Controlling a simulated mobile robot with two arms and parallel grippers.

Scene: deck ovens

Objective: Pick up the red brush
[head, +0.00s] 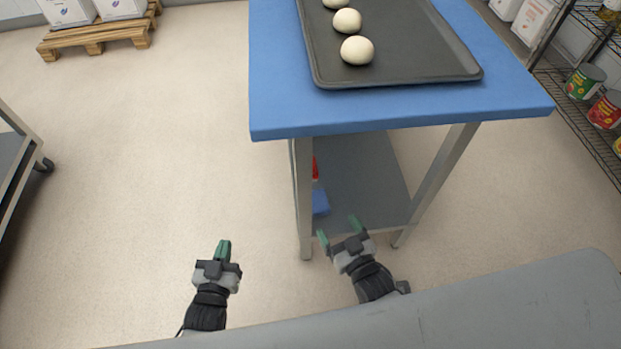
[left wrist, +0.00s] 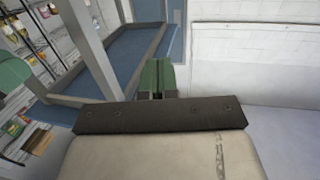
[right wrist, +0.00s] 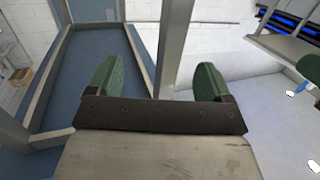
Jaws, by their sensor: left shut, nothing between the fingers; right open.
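A red item (head: 315,168) shows on the table's grey lower shelf (head: 365,185), mostly hidden behind the front left leg. I cannot tell for sure that it is the red brush. A blue item (head: 320,202) lies just in front of it. My right gripper (head: 338,231) is open and empty, in front of the shelf near the blue item; its spread green fingers show in the right wrist view (right wrist: 157,78). My left gripper (head: 223,246) is shut and empty, over the floor left of the table; its green fingers meet in the left wrist view (left wrist: 157,75).
The blue tabletop (head: 400,110) carries a dark tray (head: 420,60) with several dough balls. The table's front left leg (head: 302,200) stands close to the right gripper. A wire rack (head: 590,115) with cans is at right, a cart (head: 20,150) at left. Floor between is clear.

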